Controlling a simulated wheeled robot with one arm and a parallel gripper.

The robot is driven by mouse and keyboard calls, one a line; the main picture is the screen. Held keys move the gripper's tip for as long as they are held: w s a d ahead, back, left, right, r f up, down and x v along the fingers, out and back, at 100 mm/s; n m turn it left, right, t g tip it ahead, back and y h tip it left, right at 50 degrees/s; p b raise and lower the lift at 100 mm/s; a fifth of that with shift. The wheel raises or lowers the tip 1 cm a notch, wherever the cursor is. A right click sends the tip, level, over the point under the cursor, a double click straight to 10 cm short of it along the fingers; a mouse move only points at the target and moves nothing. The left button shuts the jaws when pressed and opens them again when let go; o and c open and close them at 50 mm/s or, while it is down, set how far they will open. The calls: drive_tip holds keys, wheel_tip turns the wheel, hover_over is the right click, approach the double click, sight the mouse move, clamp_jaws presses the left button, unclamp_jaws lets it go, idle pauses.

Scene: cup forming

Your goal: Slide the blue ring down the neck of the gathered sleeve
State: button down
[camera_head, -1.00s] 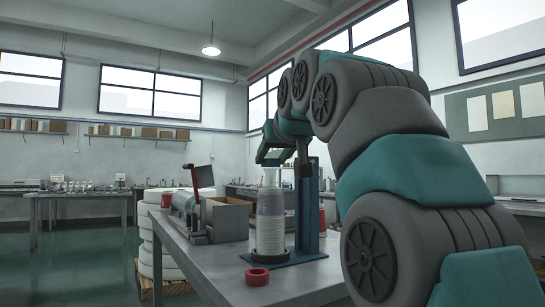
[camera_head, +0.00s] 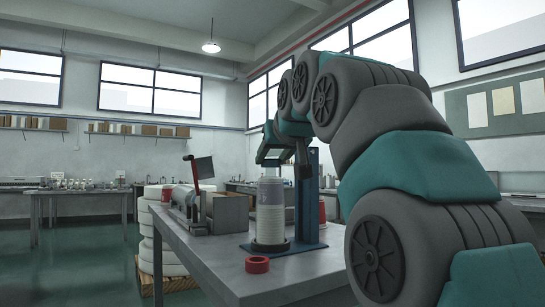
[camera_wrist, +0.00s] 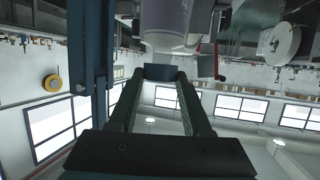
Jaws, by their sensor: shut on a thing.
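A wrapped stack of white cups (camera_head: 270,221) stands upright on a dark round base, with a pale lavender part near its top. Its lavender-grey end also shows at the top of the wrist view (camera_wrist: 164,18). My gripper (camera_head: 270,161) is just above the stack in the head view. In the wrist view a small dark blue piece (camera_wrist: 160,72) spans my fingertips, and my gripper is shut on it. I cannot tell whether it is the blue ring. No gathered neck is clear in either view.
A red ring (camera_head: 257,264) lies on the grey table (camera_head: 205,262) near its front edge. A blue post (camera_head: 307,205) on a blue plate stands right behind the stack. A box (camera_head: 229,212) and a device with a red lever (camera_head: 194,172) stand left. White rolls (camera_head: 150,245) stand beyond the table.

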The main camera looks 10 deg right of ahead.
drive_tip(key=shift+f+b, duration=0.7)
drive_tip(key=shift+f, duration=0.4)
drive_tip(key=shift+c, duration=1.3)
unclamp_jaws()
drive_tip(key=v, duration=0.7)
drive_tip(key=shift+s+r, duration=0.15)
drive_tip(key=shift+s, duration=0.2)
